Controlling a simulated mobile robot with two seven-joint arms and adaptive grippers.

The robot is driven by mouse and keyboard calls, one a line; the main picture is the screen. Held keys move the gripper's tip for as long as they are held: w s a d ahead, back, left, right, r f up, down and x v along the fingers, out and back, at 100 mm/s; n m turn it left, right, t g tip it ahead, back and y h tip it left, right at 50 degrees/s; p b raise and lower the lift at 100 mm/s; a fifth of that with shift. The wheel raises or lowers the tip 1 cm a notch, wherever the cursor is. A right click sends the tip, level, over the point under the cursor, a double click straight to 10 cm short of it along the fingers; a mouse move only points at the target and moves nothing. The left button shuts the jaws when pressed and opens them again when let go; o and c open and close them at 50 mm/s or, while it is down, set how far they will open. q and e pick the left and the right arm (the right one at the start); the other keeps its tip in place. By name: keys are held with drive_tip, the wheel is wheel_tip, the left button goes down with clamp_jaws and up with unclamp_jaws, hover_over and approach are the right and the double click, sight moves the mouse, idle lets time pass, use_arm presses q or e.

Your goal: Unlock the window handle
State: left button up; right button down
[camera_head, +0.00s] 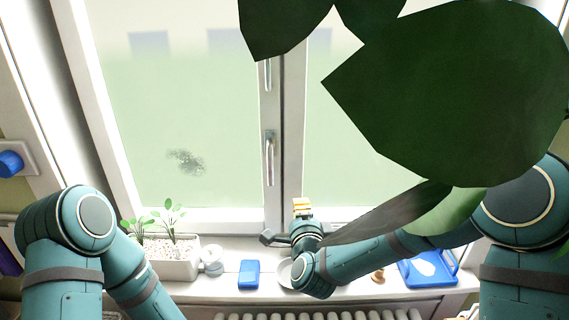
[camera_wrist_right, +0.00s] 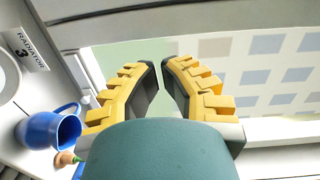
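The window handle (camera_head: 269,160) is a slim pale upright lever on the window's central frame in the head view. It points straight up and down. My right gripper (camera_head: 302,205) is below and to the right of the handle, near the bottom of the window frame, and does not touch it. In the right wrist view its yellow fingers (camera_wrist_right: 160,68) stand slightly apart, with nothing between them. The handle cannot be made out in the wrist view. My left arm is at the left of the head view; its gripper is outside the picture.
Large dark leaves (camera_head: 450,90) cover the upper right. On the sill stand a white planter (camera_head: 172,268), a blue box (camera_head: 249,274) and a blue tray (camera_head: 428,270). A blue mug (camera_wrist_right: 45,130) and a radiator label (camera_wrist_right: 25,50) show in the wrist view.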

sight(271, 163)
use_arm(q)
drive_tip(key=shift+w+r, duration=0.15)
drive_tip(key=shift+w, duration=0.05)
use_arm(e)
drive_tip(key=shift+w+r+m, duration=0.2)
drive_tip(key=shift+r+m, duration=0.1)
drive_tip(key=shift+r, duration=0.5)
use_arm(q)
drive_tip(key=shift+r+p, duration=1.1)
drive_tip(key=shift+r, duration=0.15)
use_arm(e)
drive_tip(key=w+a, duration=0.4)
drive_tip(key=w, duration=0.7)
drive_tip(key=shift+a, duration=0.15)
